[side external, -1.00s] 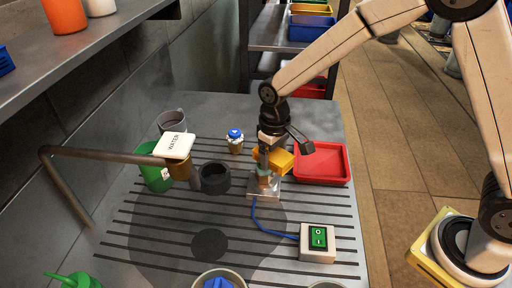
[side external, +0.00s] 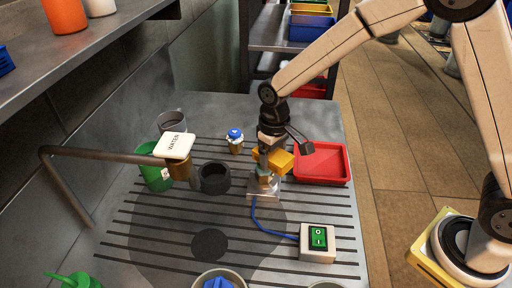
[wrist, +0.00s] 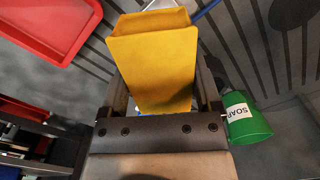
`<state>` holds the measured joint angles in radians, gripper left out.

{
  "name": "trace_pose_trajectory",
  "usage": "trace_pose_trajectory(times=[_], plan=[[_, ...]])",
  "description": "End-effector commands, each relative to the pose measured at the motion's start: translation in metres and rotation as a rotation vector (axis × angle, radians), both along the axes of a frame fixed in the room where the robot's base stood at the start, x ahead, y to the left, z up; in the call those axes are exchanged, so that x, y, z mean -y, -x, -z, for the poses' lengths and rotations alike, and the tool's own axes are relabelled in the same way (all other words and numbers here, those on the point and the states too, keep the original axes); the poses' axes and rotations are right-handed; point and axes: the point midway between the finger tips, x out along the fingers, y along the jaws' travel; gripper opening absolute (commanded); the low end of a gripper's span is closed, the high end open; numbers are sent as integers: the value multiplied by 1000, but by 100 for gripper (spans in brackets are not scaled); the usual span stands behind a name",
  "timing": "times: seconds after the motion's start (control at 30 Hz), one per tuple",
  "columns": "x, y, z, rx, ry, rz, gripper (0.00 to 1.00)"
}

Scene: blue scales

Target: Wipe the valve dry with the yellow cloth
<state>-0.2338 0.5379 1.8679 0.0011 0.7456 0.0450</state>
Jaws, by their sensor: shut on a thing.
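My gripper (side external: 268,158) is shut on the yellow cloth (side external: 284,163), which looks like a thick yellow block. The cloth fills the space between the fingers in the wrist view (wrist: 153,65). The gripper points down over a small metal stand (side external: 263,189) with a greenish part on top. The gripper and cloth partly hide that part, and I cannot tell whether they touch it. A small brass-coloured piece with a blue top (side external: 235,138), which looks like a valve, stands upright to the left of the gripper and apart from it.
A red tray (side external: 322,163) lies right of the gripper. A switch box (side external: 317,242) with a blue cable stands in front. A dark round cup (side external: 214,178), a WATER-labelled container (side external: 174,147), a green cup (wrist: 245,118) labelled SOAP and a bent pipe (side external: 100,154) are left.

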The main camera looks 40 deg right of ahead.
Motion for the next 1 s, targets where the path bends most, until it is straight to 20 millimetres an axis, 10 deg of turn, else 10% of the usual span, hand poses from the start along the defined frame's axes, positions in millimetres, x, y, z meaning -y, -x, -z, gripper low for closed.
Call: trace_pose_trajectory(times=[1.0], plan=[[0,3,10,0,0,0,3]])
